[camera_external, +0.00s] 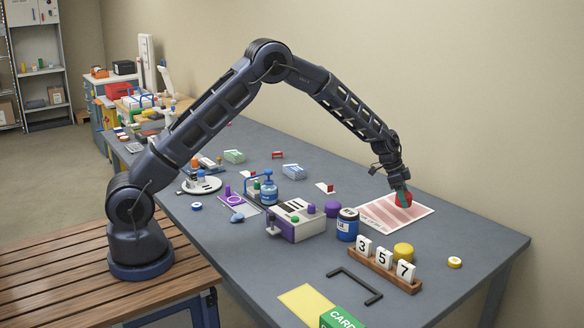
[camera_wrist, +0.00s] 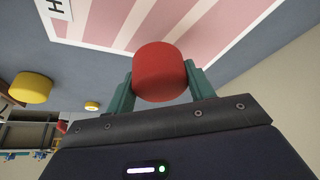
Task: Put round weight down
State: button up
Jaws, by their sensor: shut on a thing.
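The round weight is a red cylinder (camera_external: 403,199). In the external view it is at the right part of the pink and white striped sheet (camera_external: 380,214). My gripper (camera_external: 402,188) points down over the sheet, with its green fingers on the weight. In the wrist view the red weight (camera_wrist: 160,72) sits between the two green fingers of my gripper (camera_wrist: 160,88), one on each side. The gripper is shut on it. The striped sheet (camera_wrist: 215,22) shows behind it. I cannot tell whether the weight's underside touches the sheet.
A yellow cylinder (camera_external: 403,251) stands behind the wooden number rack (camera_external: 385,272). A blue jar (camera_external: 347,224) and purple cylinder (camera_external: 332,209) stand left of the sheet. A yellow ring (camera_external: 454,262) lies near the right edge. The grey table (camera_external: 470,235) is bare just right of the sheet.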

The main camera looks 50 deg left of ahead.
aim_at(401, 216)
jog(key=shift+f, duration=2.2)
jog(key=shift+f, duration=0.15)
jog(key=o, duration=1.2)
